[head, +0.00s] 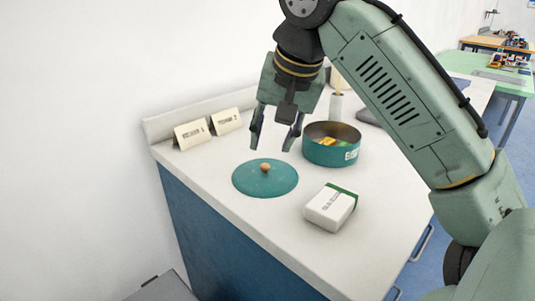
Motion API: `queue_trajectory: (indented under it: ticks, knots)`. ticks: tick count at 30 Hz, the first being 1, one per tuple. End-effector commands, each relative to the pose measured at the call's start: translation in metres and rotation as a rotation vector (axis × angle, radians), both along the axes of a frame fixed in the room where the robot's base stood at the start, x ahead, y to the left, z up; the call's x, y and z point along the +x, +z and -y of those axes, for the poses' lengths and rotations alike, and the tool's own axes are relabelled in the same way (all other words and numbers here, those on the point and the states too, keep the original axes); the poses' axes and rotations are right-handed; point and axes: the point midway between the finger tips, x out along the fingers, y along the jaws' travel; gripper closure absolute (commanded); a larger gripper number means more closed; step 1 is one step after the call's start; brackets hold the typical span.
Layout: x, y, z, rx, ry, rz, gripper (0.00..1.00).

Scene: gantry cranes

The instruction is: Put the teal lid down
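The teal lid (259,185) lies flat on the white counter, its round tan knob facing up. My gripper (273,143) hangs above the lid's far side, fingers pointing down. Its two fingers are spread apart with nothing between them. The lid's knob sits below the fingertips, clear of them. An open teal round tin (332,155) stands to the right of the gripper, with some yellow and orange items inside. The tin's base is fully on the counter.
A white box with a green edge (331,208) lies in front of the tin. Two cream label cards (192,134) stand at the back left. A pale bottle-like object (336,105) stands behind the tin. The counter (230,222) is bare at its front left.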

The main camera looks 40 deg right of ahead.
Motion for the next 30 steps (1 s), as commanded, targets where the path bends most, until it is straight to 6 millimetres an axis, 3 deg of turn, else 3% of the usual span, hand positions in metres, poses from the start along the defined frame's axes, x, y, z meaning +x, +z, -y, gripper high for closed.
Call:
queue_trajectory:
  ticks: [3,9,30]
  knots:
    - [-0.007,0.019,-0.002,0.0,0.001,0.001,0.64]
    - [-0.014,0.034,-0.003,0.0,0.001,0.001,0.64]
    - [-0.015,0.036,-0.003,0.0,0.0,0.0,0.64]
